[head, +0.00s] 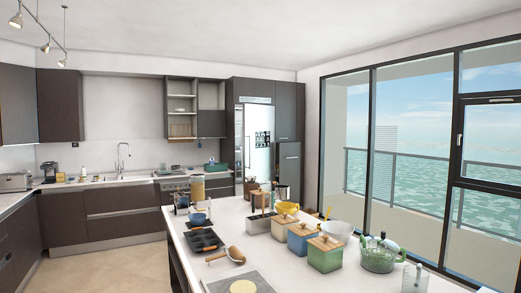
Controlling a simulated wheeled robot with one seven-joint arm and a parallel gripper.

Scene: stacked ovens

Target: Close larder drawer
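A tall dark cabinet unit (286,110) stands against the back wall, just right of the silver fridge (258,145). Its lower right front (289,165) looks slightly forward of the panel above. I cannot tell for certain whether this front is the larder drawer or how far it is open. The island and the items on it hide its bottom. My gripper is not in view.
A white island (225,240) crowded with a muffin tin (204,240), a rolling pin (226,256), canisters (325,252) and a green pot (378,257) fills the foreground. Bare floor (120,268) lies to its left. Glass doors (420,130) line the right.

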